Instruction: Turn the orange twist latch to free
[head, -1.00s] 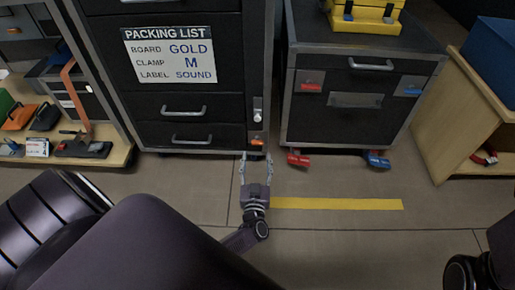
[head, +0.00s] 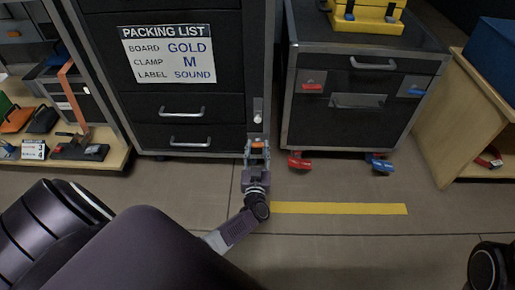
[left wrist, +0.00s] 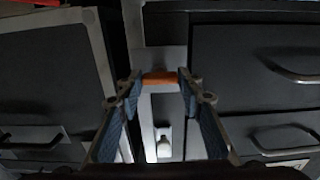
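The orange twist latch (head: 258,144) is at the lower end of the metal strip on the right edge of the tall black drawer cabinet. In the left wrist view the latch (left wrist: 160,78) is a short orange bar lying crosswise on the strip. My left gripper (head: 257,156) is at the latch, one fingertip on each side. My right gripper is out of view.
The tall cabinet (head: 190,110) has a packing list (head: 170,54) and drawer handles. A pale knob (head: 257,117) sits above the latch. A lower black case (head: 350,100) on red and blue casters stands to the right. A yellow strip (head: 340,208) marks otherwise clear floor.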

